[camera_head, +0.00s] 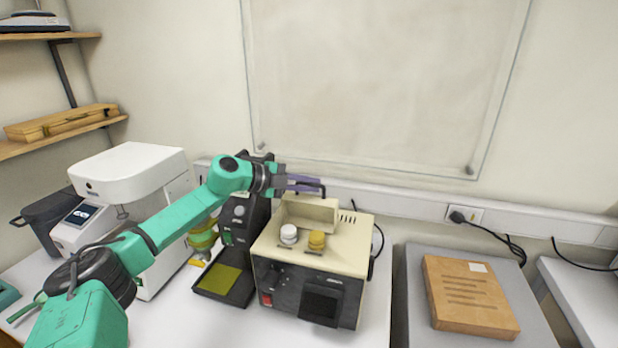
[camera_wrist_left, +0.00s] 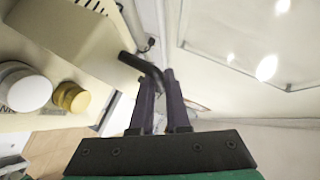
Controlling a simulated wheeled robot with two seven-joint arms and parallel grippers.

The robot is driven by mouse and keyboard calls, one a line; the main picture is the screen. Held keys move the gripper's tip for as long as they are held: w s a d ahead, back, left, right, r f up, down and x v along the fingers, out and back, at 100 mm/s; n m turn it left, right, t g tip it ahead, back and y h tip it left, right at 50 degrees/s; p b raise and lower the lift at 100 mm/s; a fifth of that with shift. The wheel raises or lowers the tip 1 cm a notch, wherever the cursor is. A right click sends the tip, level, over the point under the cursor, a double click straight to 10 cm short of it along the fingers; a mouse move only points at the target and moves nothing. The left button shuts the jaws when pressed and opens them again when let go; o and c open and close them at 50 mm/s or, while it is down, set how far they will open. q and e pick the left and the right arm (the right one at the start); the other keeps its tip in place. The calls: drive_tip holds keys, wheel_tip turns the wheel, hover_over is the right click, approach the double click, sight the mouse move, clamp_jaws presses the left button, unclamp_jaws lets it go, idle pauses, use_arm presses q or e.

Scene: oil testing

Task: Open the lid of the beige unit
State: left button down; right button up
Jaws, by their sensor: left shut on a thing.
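The beige unit (camera_head: 350,240) stands on the white bench, with a dark front panel. Its beige lid (camera_head: 312,209) stands up from the top face at the back; I cannot tell its exact angle. A black bent handle (camera_wrist_left: 145,66) sticks out from the lid's edge. My left gripper (camera_head: 316,186) is at the handle behind the unit, and its purple fingers (camera_wrist_left: 172,95) are shut on the handle. The handle's far end is partly hidden by the fingers. A white cap (camera_head: 289,234) and a yellow cap (camera_head: 317,240) are on top of the unit. My right gripper is not in view.
A black device (camera_head: 238,215) with a yellow-green plate stands close left of the unit. A white machine (camera_head: 135,180) is farther left. A brown box (camera_head: 468,297) lies on a grey surface at right. The wall rail (camera_head: 400,197) runs close behind the unit.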

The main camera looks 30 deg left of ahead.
use_arm(q)
drive_tip(key=shift+w+a+f+n+g, duration=0.1)
drive_tip(key=shift+w+f+n+g, duration=0.05)
drive_tip(key=shift+w+g, duration=0.2)
drive_tip(key=shift+w+a+f+n+g, duration=0.15)
drive_tip(key=shift+w+g, duration=0.1)
drive_tip(key=shift+w, duration=0.15)
drive_tip(key=shift+d, duration=0.1)
drive_tip(key=c, duration=0.9)
unclamp_jaws()
drive_tip(key=shift+s+a, duration=0.2)
drive_tip(key=shift+a, duration=0.1)
drive_tip(key=b+v, duration=0.5)
drive_tip(key=v, duration=0.9)
drive_tip(key=shift+w+d+r+b, duration=0.1)
drive_tip(key=shift+r+b, duration=0.1)
drive_tip(key=shift+b, duration=0.15)
